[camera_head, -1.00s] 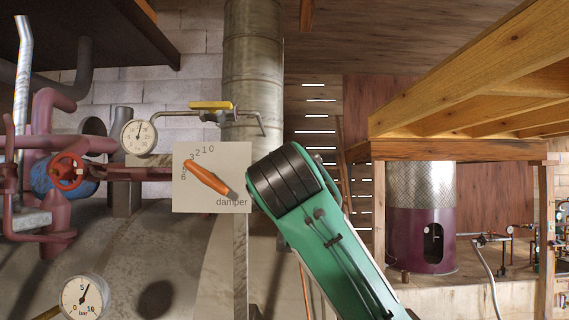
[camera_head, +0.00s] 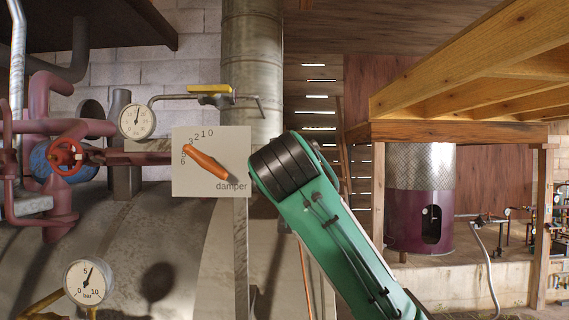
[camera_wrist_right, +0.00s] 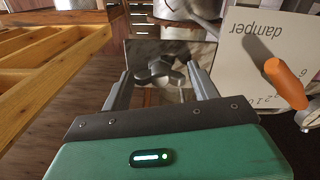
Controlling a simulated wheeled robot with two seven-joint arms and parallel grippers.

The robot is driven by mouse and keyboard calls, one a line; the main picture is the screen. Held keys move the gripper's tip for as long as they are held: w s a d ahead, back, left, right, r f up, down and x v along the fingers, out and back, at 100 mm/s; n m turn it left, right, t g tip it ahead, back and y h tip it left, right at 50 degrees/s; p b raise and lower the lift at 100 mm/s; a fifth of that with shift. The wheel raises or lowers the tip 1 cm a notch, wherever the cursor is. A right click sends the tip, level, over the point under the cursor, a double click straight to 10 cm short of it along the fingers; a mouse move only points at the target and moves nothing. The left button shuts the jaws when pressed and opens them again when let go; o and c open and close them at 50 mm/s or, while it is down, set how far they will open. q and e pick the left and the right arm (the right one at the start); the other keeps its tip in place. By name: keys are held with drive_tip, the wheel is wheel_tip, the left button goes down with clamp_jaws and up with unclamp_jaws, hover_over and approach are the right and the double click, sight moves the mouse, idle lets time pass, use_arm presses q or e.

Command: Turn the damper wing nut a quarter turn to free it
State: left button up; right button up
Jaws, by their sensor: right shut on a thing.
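The damper wing nut (camera_wrist_right: 158,68) is dark, with rounded lobes, and shows in the right wrist view in front of a metal plate. My right gripper (camera_wrist_right: 160,80) has its two grey fingers on either side of the nut and is shut on it. In the head view my green right arm hides the nut and the gripper. The pale damper scale plate (camera_head: 235,150) carries an orange lever (camera_head: 207,164) pointing up-left, near the 3. The lever also shows at the right of the wrist view (camera_wrist_right: 286,84). My left gripper is not in view.
A pressure gauge (camera_head: 137,121) and a yellow-handled valve (camera_head: 210,89) sit above the plate. Wooden beams (camera_head: 470,60) cross the upper right, above a purple still (camera_head: 410,220).

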drive_tip(key=n+b, duration=0.6)
drive_tip(key=n, duration=1.2)
drive_tip(key=shift+f, duration=0.1)
idle(0.7)
drive_tip(key=o, duration=0.9)
drive_tip(key=shift+a, duration=0.1)
drive_tip(key=shift+s, duration=0.1)
